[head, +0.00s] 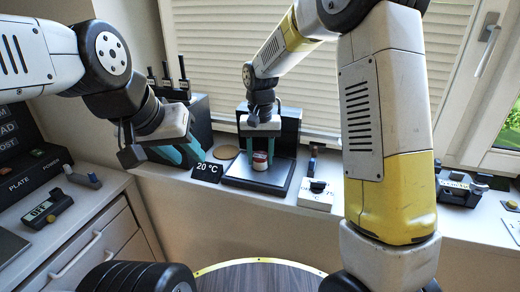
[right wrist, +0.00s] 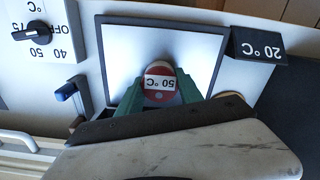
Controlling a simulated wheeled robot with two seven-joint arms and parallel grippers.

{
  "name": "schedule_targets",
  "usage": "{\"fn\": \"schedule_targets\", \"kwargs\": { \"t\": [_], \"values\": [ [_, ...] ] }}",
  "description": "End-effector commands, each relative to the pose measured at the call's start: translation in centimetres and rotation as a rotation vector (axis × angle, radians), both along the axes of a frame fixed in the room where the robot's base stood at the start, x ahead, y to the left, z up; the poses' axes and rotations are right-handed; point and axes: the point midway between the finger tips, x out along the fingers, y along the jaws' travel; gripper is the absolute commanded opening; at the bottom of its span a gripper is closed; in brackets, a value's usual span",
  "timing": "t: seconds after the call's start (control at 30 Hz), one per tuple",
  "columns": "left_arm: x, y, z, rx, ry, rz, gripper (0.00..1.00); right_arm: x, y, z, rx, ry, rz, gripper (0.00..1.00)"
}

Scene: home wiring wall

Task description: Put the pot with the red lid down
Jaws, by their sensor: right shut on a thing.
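The small pot with the red lid (head: 260,161) is in the head view, a pale can-like body over the dark-edged plate (head: 240,182). My right gripper (head: 261,150) is shut on the pot, with one green finger on each side; the fingers also show in the right wrist view (right wrist: 158,98). The pot looks upright and low over the plate; I cannot tell whether its base touches. My left gripper (head: 182,155) hangs empty to the left, its teal fingers apart.
A black "20 °C" sign (head: 207,172) stands at the plate's left. A white box with a black knob (head: 317,191) is on its right. A round tan disc (head: 226,152) lies behind the sign. A window and blind are behind; a drawer cabinet (head: 95,245) is at left.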

Motion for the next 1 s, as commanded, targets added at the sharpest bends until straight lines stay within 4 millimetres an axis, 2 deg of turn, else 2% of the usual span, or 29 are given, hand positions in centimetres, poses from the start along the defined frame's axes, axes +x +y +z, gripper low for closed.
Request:
{"fn": "schedule_targets", "kwargs": {
  "t": [0.1, 0.13, 0.23, 0.53, 0.67, 0.77, 1.0],
  "values": [
    [0.0, 0.0, 0.0, 0.0, 0.0, 0.0, 0.36, 0.0, 0.0, -0.3, 0.0, 0.001, 0.0, 0.01],
    [0.0, 0.0, 0.0, 0.0, 0.0, 0.0, 0.36, 0.0, 0.0, -0.3, 0.0, 0.001, 0.0, 0.45],
    [0.0, 0.0, 0.0, 0.0, 0.0, 0.0, 0.36, 0.0, 0.0, -0.3, 0.0, 0.0, 0.0, 0.64],
    [0.0, 0.0, 0.0, 0.0, 0.0, 0.0, 0.36, 0.0, 0.0, -0.2, 0.0, 0.0, 0.0, 0.65],
    [0.0, 0.0, 0.0, 0.0, 0.0, 0.0, 0.36, 0.0, 0.0, 0.5, 0.0, -0.001, 0.0, 0.65],
    [0.0, 0.0, 0.0, 0.0, 0.0, 0.0, 0.36, 0.1, 0.0, 2.1, 0.001, -0.004, 0.0, 0.65],
    [0.0, 0.0, 0.0, 0.0, 0.0, 0.0, 0.36, 0.1, 0.0, 7.3, 0.001, -0.003, 0.0, 0.65]
  ]
}}
